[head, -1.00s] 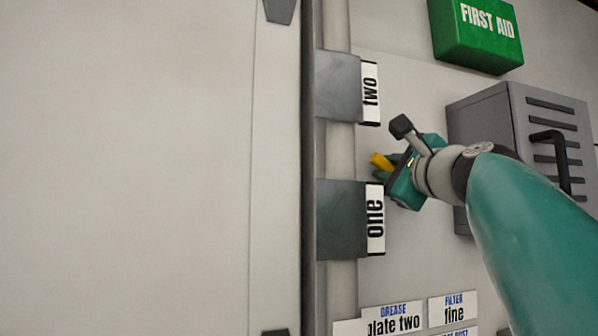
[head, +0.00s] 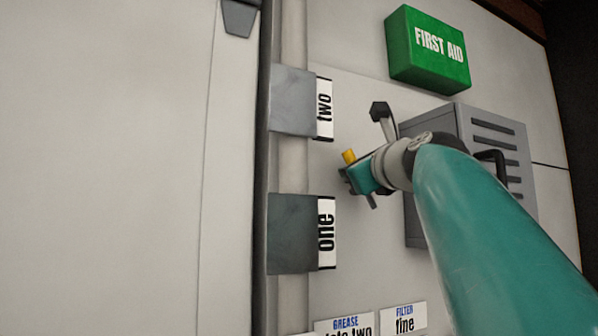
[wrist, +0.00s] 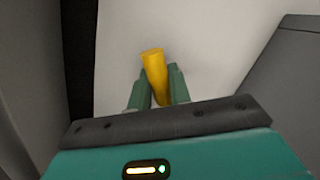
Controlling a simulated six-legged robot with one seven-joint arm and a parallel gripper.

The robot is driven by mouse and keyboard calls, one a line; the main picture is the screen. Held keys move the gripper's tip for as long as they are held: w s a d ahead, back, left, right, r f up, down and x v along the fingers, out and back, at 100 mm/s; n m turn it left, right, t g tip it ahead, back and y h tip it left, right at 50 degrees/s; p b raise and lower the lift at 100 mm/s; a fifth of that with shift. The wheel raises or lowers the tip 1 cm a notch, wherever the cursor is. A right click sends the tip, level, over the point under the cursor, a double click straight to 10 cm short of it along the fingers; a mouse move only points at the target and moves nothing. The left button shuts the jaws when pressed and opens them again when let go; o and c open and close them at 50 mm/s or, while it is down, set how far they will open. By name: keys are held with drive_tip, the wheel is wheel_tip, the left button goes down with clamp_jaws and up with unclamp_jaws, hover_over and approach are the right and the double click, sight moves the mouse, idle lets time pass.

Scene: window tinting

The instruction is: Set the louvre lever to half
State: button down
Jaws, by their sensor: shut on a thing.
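My gripper (head: 352,176) is shut on a yellow cylinder (head: 349,156), in front of the pale wall panel between the labels "two" and "one". In the wrist view the cylinder (wrist: 153,62) stands tilted between the two green fingers, its upper end free. I cannot tell whether it is fixed to anything. A grey louvred box (head: 500,150) is right of my gripper, partly hidden by my arm. A black handle (head: 493,156) on its front shows beside my arm; I cannot tell if this is the louvre lever.
Grey blocks marked "two" (head: 292,102) and "one" (head: 291,234) sit on a vertical pipe left of my gripper. A green first aid box (head: 428,50) is above. Label cards (head: 403,318) are below. A large pale panel (head: 105,170) fills the left.

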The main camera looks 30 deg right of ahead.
drive_tip(key=shift+r, duration=0.1)
drive_tip(key=c, duration=1.3)
unclamp_jaws()
drive_tip(key=v, duration=1.4)
